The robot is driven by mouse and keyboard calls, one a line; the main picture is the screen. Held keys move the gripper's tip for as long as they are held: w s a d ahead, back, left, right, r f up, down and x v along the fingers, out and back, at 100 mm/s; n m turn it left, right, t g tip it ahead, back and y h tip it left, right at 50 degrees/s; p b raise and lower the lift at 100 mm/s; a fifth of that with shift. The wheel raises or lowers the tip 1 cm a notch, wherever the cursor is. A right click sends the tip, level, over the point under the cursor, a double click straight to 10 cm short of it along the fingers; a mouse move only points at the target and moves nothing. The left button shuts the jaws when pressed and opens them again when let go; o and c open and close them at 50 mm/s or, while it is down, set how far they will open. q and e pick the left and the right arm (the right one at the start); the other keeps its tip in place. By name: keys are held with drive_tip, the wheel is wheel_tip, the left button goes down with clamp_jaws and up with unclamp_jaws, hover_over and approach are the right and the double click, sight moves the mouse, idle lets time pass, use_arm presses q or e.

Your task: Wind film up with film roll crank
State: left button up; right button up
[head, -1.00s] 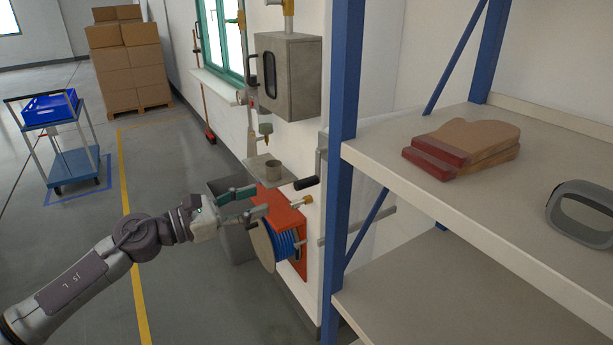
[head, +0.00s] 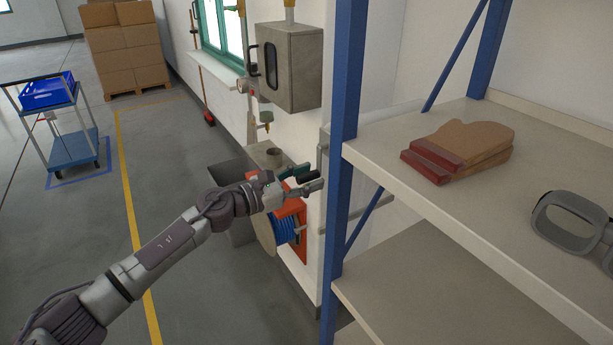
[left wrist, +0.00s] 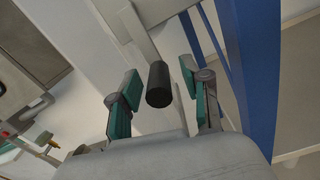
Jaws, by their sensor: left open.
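A reel wound with blue material (head: 286,229) sits on an orange-red wall bracket (head: 302,252) in the head view, with a round tan side disc (head: 264,228). I cannot tell whether the blue winding is film. The black crank handle (head: 309,177) is above the bracket; it also shows in the left wrist view (left wrist: 158,86). My left gripper (head: 313,175) is open at the handle. In the left wrist view its green-padded fingers (left wrist: 159,80) stand on either side of the handle, with gaps showing. The gripper hides part of the bracket and crank arm. My right gripper is not in view.
A blue-posted shelf (head: 343,130) stands close right of the reel, holding oven mitts (head: 460,150) and a grey goggle-like item (head: 570,220). A grey wall cabinet (head: 290,65) hangs above. A grey bin (head: 228,173) stands behind my arm.

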use_arm(q)
drive_tip(key=shift+a, duration=0.1)
drive_tip(key=c, duration=0.8)
clamp_jaws()
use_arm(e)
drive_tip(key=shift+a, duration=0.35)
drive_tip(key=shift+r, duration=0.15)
use_arm(q)
drive_tip(key=n+p, duration=0.1)
drive_tip(key=s+d+n+p, duration=0.1)
drive_tip(key=n, duration=0.1)
drive_tip(key=shift+s+r+p, duration=0.25)
drive_tip(key=shift+r+p, duration=0.05)
drive_tip(key=shift+p, duration=0.05)
drive_tip(key=shift+s+d+r+n+p, duration=0.2)
drive_tip(key=shift+s+d+n+p, duration=0.2)
drive_tip(key=shift+n+p, duration=0.55)
drive_tip(key=shift+s+d+r+n+p, duration=0.25)
drive_tip(key=shift+s+n+p, duration=0.2)
drive_tip(key=shift+n+p, duration=0.45)
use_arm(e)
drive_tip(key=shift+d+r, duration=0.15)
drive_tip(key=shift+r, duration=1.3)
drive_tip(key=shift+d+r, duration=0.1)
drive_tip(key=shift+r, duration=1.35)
